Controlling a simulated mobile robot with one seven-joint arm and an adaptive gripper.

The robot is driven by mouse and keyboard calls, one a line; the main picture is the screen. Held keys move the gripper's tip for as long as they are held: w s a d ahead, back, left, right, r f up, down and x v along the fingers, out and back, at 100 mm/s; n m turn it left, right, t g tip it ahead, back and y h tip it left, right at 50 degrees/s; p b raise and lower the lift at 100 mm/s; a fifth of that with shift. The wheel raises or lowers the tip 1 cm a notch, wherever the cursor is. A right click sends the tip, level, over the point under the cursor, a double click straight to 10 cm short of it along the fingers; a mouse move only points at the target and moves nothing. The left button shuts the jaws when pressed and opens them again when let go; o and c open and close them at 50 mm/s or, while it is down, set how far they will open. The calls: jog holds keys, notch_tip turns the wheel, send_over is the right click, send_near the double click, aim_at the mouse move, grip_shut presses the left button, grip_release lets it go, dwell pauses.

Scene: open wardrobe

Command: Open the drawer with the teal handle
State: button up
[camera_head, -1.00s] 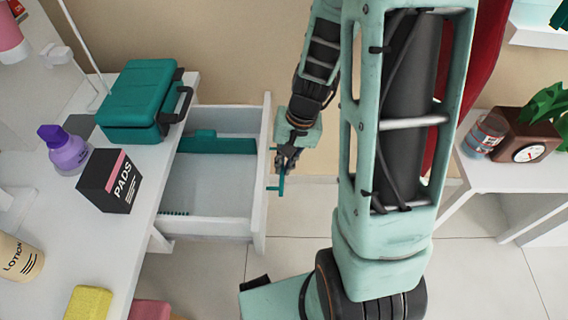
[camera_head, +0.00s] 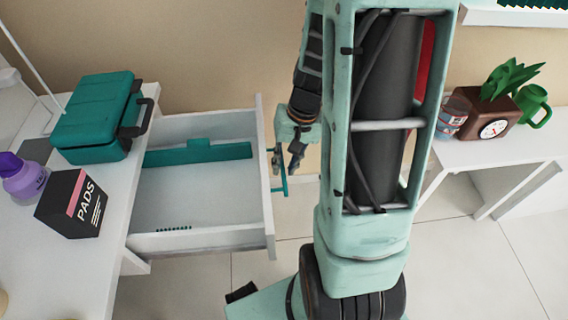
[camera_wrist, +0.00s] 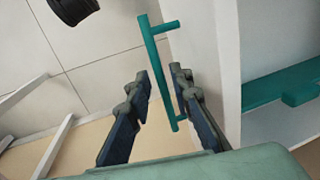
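The white drawer (camera_head: 205,240) stands pulled well out of the white table in the head view, its inside showing. Its teal bar handle (camera_head: 283,175) is on the outer face of the drawer front. My gripper (camera_head: 289,160) is at this handle, just right of the drawer front. In the wrist view my gripper (camera_wrist: 160,72) has its two dark fingers spread apart. The teal handle (camera_wrist: 160,70) runs between them, with visible gaps to both fingers. The white drawer front (camera_wrist: 210,60) is beside the right finger.
A teal case (camera_head: 95,115), a black pads box (camera_head: 70,205) and a purple bottle (camera_head: 22,178) stand on the left table (camera_head: 85,260). A teal divider (camera_head: 200,153) lies inside the drawer. A right-hand table (camera_head: 500,150) carries a clock planter (camera_head: 492,118). Tiled floor lies between.

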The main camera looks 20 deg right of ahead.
jog(key=shift+o, duration=0.2)
jog(key=shift+r, duration=0.1)
notch_tip(320, 180, up, 12)
jog(key=d, duration=0.2)
jog(key=shift+s+f, duration=0.2)
jog(key=shift+s, duration=0.15)
